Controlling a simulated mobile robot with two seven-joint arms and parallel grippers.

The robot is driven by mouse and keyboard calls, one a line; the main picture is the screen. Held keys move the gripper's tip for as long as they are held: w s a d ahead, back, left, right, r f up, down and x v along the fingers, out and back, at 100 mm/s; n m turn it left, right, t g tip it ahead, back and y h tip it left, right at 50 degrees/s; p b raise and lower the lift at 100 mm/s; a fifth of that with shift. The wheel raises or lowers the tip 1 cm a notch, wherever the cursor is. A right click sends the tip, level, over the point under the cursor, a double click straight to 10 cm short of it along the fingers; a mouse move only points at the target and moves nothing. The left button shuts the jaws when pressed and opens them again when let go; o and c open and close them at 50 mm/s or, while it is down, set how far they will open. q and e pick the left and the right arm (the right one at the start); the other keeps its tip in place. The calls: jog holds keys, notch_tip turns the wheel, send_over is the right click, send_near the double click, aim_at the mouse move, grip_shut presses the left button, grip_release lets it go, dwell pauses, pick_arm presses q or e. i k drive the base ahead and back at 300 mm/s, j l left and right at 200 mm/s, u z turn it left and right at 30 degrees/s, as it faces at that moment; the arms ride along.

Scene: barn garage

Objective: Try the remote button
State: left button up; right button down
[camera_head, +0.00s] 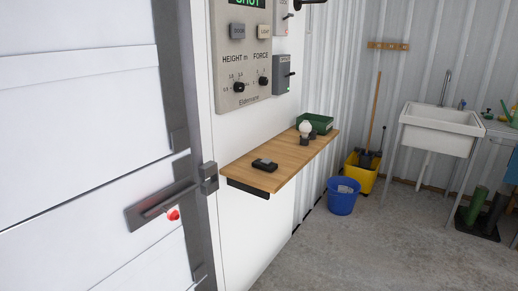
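A small black remote (264,165) lies on the wooden wall shelf (240,171), near the shelf's near end. Its button is too small to make out. Above the shelf, a grey control panel (243,62) is fixed to the white wall. It has a display whose green text reads like "SHUT", a DOOR button (237,31), a LIGHT button (264,32), and HEIGHT and FORCE knobs. A large white panelled door (80,120) with a grey handle and a red spot fills the left side. Neither of my grippers is in view.
A white bulb-like object (305,128) and a green tray (315,122) sit at the shelf's far end. A blue bucket (342,196), yellow mop bucket (360,176) and sink (439,130) stand beyond. The concrete floor in front is clear.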

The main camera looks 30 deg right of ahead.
aim_at(267, 162)
jog(key=i+l, duration=0.2)
jog(key=l, duration=0.2)
jog(key=i+l, duration=0.2)
jog(key=l, duration=0.2)
jog(key=i+l+u, duration=0.1)
jog(key=l, duration=0.3)
jog(key=i+l, duration=0.3)
jog(key=l, duration=0.1)
